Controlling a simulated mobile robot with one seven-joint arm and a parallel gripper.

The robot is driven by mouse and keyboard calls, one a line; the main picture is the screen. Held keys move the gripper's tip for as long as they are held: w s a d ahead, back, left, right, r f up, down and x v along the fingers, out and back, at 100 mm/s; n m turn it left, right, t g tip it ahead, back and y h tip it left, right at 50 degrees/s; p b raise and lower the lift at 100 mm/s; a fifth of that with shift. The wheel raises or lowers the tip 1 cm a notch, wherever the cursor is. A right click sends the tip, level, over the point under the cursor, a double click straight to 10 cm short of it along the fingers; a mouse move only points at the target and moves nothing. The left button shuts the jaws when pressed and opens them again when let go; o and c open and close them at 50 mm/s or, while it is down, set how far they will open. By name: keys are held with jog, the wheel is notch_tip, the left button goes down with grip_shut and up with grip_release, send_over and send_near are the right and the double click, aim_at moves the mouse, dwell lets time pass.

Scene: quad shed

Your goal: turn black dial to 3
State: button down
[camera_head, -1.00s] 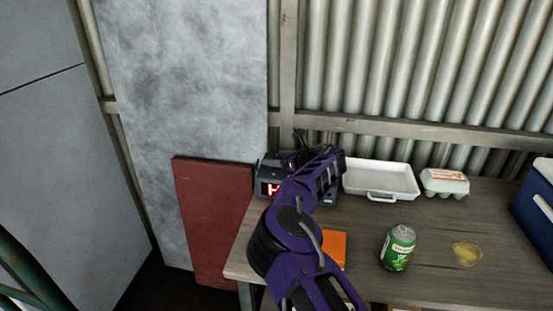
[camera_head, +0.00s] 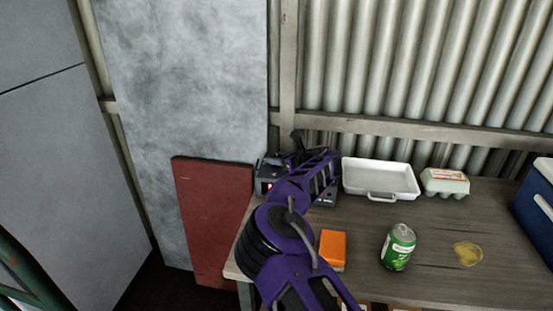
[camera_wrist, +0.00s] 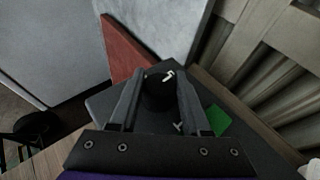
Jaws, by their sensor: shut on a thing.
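The black dial (camera_wrist: 158,98) is in the middle of the wrist view, on top of a dark device (camera_wrist: 100,104). A white mark shows near its far edge, and another small white mark lies on its near side; I cannot read a number. My gripper (camera_wrist: 160,88) has one finger on each side of the dial and is shut on it. In the head view the dark device (camera_head: 263,171) stands at the table's back left, with a bit of red display showing. My purple arm covers most of it, and the dial is hidden there.
A white tray (camera_head: 382,195), an egg carton (camera_head: 445,183), a green can (camera_head: 398,247), an orange box (camera_head: 333,249) and a yellow ring (camera_head: 467,254) are on the wooden table (camera_head: 440,285). A blue cooler (camera_head: 538,215) stands far right. A red board (camera_head: 212,220) leans left.

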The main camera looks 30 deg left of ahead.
jog(key=m+t+h+b, duration=0.1)
jog(key=m+t+h, duration=0.2)
jog(key=m+t, duration=0.1)
jog(key=shift+s+a+f, duration=0.1)
jog(key=shift+m+t+h+b, duration=0.5)
jog(key=shift+m+t+h, duration=0.4)
jog(key=shift+m+h, duration=0.3)
jog(key=shift+c, duration=1.9)
grip_release()
jog(key=v, duration=1.7)
jog(key=shift+d+p, duration=0.25)
jog(key=shift+p, duration=0.05)
jog(key=shift+s, duration=0.1)
